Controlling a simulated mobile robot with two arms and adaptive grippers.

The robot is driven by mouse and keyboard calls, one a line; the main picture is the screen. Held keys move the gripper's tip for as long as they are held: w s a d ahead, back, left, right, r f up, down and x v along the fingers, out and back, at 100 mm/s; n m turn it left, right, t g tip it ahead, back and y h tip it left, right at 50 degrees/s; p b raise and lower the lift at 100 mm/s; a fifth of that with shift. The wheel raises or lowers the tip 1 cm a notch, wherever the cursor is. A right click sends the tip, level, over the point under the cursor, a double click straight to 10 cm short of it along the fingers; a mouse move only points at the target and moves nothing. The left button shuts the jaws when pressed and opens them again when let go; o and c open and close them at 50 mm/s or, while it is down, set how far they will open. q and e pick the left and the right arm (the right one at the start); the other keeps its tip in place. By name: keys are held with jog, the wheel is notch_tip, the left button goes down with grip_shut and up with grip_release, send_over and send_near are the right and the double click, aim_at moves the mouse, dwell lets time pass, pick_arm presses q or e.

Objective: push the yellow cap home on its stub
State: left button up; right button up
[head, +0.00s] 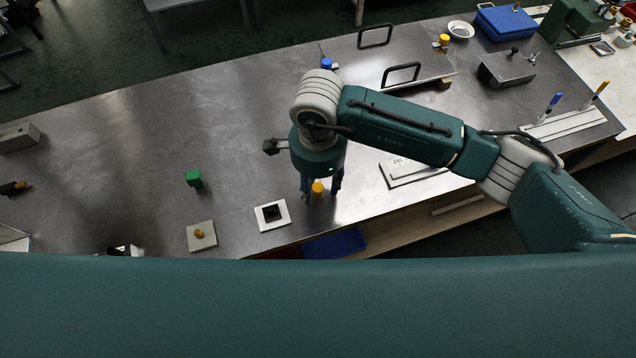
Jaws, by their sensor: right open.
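A small yellow cap (318,187) shows between the fingertips of my right gripper (320,191), near the front edge of the metal bench. The gripper points down from above and is open, with a finger on either side of the cap. Whether the fingers touch it, how it sits and any stub under it cannot be made out. Another yellow-topped piece (444,40) stands at the back right of the bench, far from the gripper. My left gripper is not in view.
Left of the gripper are a white plate with a black square (284,217), a grey plate with an orange knob (192,242) and a green block (194,178). Black-framed handles (402,65) and a blue box (506,22) stand behind. The bench's middle left is clear.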

jog(key=shift+f, duration=0.55)
jog(key=c, duration=1)
